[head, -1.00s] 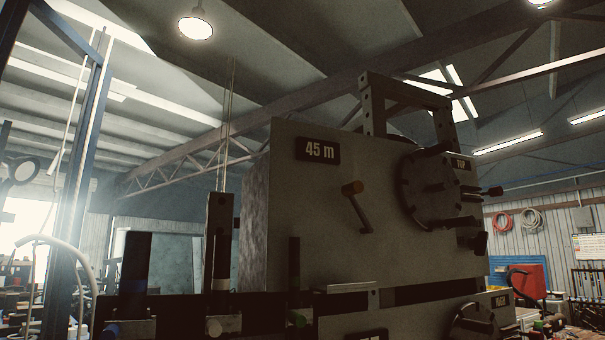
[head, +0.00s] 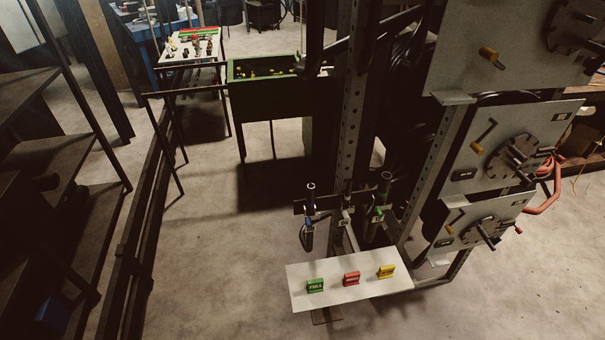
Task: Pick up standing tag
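Three standing tags are on a small white shelf (head: 337,291) low in the middle of the head view. The green tag (head: 315,286) is at the left and carries light lettering. The red tag (head: 351,279) is in the middle and the yellow tag (head: 386,271) at the right. All three stand upright, apart from each other. The lettering on the red and yellow tags is too small to read. Neither of my grippers shows in the head view.
A rack of grey panels with cranks and round hubs (head: 518,155) rises at the right, behind the shelf. Hose tools (head: 310,210) hang just behind the shelf. A dark shelving unit (head: 60,180) stands at the left. A green bin (head: 265,90) stands farther back. Floor left of the shelf is clear.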

